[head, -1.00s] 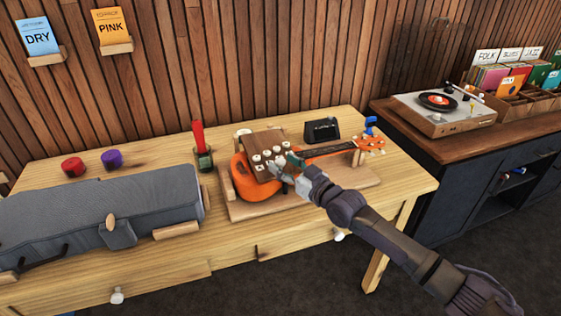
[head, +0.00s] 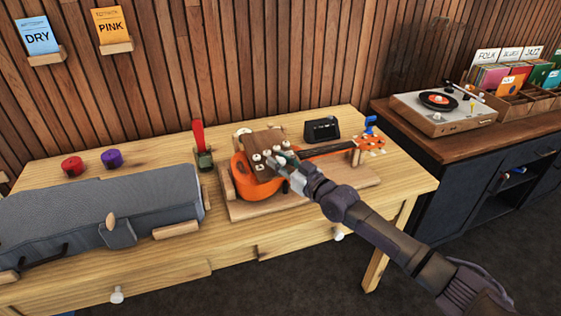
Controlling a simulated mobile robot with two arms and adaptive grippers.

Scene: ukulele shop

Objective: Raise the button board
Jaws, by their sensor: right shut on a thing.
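The button board (head: 262,141) is a brown wooden panel with several white round buttons along its front edge. It sits tilted over the body of an orange ukulele (head: 243,180), which lies on a wooden base (head: 240,210) on the workbench. My right gripper (head: 282,161) is shut on the front right part of the board, by the buttons. Its fingers hide part of that edge and of the strings. Whether the board touches the ukulele cannot be told. My left gripper is not in view.
A grey case (head: 100,210) fills the bench's left side. Red (head: 72,166) and purple (head: 111,159) round pieces lie behind it. A red-handled tool stands in a green holder (head: 204,160) left of the ukulele. A small black box (head: 321,130) stands behind its neck.

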